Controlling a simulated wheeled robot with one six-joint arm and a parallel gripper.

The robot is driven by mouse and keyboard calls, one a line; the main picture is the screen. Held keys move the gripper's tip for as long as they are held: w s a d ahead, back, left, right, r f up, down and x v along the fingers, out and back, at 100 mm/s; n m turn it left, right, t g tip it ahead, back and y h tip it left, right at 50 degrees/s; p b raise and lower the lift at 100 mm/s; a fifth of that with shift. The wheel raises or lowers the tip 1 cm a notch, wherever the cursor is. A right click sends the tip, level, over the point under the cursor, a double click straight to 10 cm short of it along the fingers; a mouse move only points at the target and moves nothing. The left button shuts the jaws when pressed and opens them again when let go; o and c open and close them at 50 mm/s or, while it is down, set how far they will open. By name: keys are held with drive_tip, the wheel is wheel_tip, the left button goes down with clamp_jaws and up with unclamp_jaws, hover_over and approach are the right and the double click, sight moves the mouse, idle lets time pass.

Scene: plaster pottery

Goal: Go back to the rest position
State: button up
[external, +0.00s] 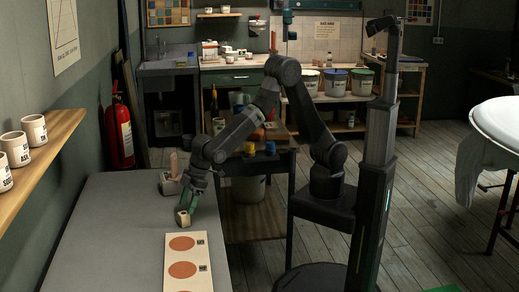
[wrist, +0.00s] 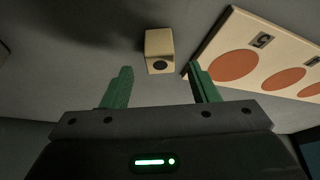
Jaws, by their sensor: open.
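A small cream block (external: 183,218) with a dark round mark on one face stands on the grey table. It also shows in the wrist view (wrist: 159,42), just beyond and between my green fingertips. My gripper (external: 187,200) points down close above the block in the external view. In the wrist view my gripper (wrist: 160,72) has its fingers spread, with nothing between them. I cannot tell the exact gap between fingertips and block.
A cream board (external: 172,275) with orange-red discs lies on the table near the block; its edge is near my right finger in the wrist view (wrist: 228,38). A small holder (external: 171,187) stands behind. A shelf with cups (external: 34,131) is on the left wall.

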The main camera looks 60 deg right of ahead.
sight(185, 213)
drive_tip(key=w+v, duration=0.1)
drive_tip(key=v, duration=0.5)
drive_tip(key=x, duration=0.7)
drive_tip(key=s+x, duration=0.1)
drive_tip(key=x, duration=0.3)
drive_tip(key=shift+a+f+p, duration=0.1)
drive_tip(key=shift+f+p, duration=0.15)
drive_tip(key=shift+p, duration=0.05)
wheel_tip(185, 213, up, 10)
drive_tip(key=shift+w+a+r+b, duration=0.15)
drive_tip(key=shift+r+b, duration=0.05)
drive_tip(key=shift+b, duration=0.2)
drive_tip(key=shift+w+a+f+n+g+h+p, duration=0.2)
drive_tip(key=shift+w+a+f+n+g+p, duration=0.75)
drive_tip(key=shift+w+a+n, duration=1)
drive_tip(key=shift+w+a+f+n+g+h+p, duration=0.2)
drive_tip(key=shift+w+a+f+n+g+p, duration=0.75)
drive_tip(key=shift+a+n, duration=1.6)
drive_tip(key=shift+w+a+f+n+g+h+p, duration=0.2)
drive_tip(key=shift+w+a+f+n+g+p, duration=0.3)
drive_tip(key=shift+w+a+n+p, duration=1.7)
drive_tip(key=shift+s+d+r+n+b, duration=0.15)
drive_tip(key=shift+s+d+n+b, duration=0.1)
drive_tip(key=shift+d+n+b, duration=0.5)
